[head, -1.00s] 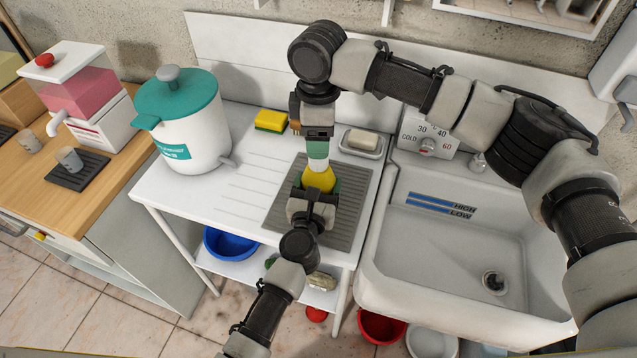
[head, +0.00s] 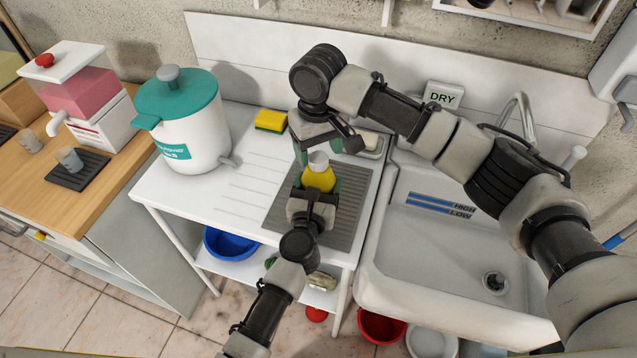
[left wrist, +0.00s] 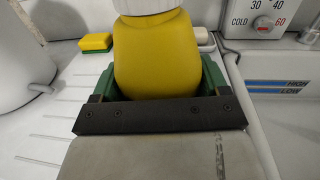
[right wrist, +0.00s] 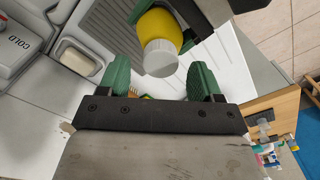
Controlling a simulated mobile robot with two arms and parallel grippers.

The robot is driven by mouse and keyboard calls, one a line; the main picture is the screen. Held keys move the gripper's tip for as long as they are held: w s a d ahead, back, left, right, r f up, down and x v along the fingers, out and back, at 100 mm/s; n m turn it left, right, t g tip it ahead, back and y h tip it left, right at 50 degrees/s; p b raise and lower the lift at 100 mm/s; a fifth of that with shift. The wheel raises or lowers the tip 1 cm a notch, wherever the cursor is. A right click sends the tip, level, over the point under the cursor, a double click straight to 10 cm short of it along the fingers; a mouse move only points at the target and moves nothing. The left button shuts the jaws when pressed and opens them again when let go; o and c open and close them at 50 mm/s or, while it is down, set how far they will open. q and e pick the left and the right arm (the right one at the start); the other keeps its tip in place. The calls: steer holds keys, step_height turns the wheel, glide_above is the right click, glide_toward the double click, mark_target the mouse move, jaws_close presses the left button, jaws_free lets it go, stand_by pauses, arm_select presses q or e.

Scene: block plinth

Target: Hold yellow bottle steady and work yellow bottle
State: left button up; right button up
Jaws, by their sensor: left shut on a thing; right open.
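The yellow bottle (head: 319,180) with a white cap (head: 318,160) stands upright over the ribbed grey mat (head: 347,215) on the drainer. My left gripper (head: 317,188) is shut on the bottle's body from the front; in the left wrist view the yellow body (left wrist: 155,55) sits between its green fingers. My right gripper (head: 320,146) is open at the cap. In the right wrist view the cap (right wrist: 161,58) lies near the tips of the two spread fingers, with a gap on both sides. Whether the fingers touch the cap is not visible; they look apart.
A white urn with a teal lid (head: 190,125) stands left on the drainer. A yellow-green sponge (head: 271,120) lies behind the bottle, and a soap dish (head: 372,146) is behind right. The sink (head: 440,245) is at right.

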steer(key=shift+f, duration=1.05)
steer(key=shift+c, duration=0.2)
steer(key=c, duration=0.9)
